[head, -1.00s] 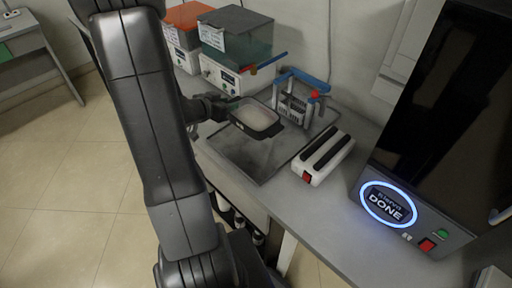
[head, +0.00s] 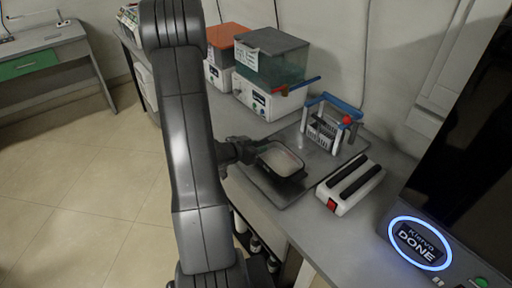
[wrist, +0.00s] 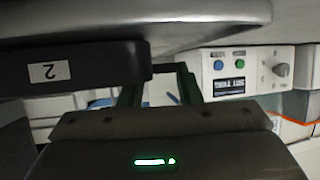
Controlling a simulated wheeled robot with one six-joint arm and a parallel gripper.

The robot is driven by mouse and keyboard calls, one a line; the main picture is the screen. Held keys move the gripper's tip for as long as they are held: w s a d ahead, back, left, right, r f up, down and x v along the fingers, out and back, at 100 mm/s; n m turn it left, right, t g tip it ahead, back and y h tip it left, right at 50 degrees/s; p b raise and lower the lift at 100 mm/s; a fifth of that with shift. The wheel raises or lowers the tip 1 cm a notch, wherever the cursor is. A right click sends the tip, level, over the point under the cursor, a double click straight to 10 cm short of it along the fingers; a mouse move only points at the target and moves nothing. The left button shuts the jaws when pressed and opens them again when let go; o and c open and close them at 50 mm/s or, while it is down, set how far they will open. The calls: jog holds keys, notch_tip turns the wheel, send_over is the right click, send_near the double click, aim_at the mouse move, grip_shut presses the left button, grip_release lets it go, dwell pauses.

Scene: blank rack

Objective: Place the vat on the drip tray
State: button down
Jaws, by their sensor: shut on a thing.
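The vat (head: 280,158) is a shallow dark-rimmed container with a pale inside, seen in the head view. My gripper (head: 248,151) is shut on its left side. The vat is over the left part of the grey drip tray (head: 297,187) on the bench; I cannot tell whether it touches the tray. In the wrist view a dark part marked "2" (wrist: 50,72) and a pale rounded underside fill the upper left, close above my gripper (wrist: 158,92). The tray surface under the vat is hidden.
A blue-and-white rack (head: 325,125) with a red knob stands on the tray's back part. A white device with two black bars (head: 350,184) is to the right. A machine with a lit "DONE" ring (head: 418,243) is at far right.

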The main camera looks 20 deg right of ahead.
jog(key=shift+f, duration=0.25)
jog(key=c, duration=1)
grip_release()
jog(key=shift+r, duration=0.1)
jog(key=shift+c, duration=0.2)
jog(key=shift+r, duration=0.3)
jog(key=v, duration=1.2)
jog(key=shift+f+p, duration=0.2)
jog(key=shift+p, duration=0.1)
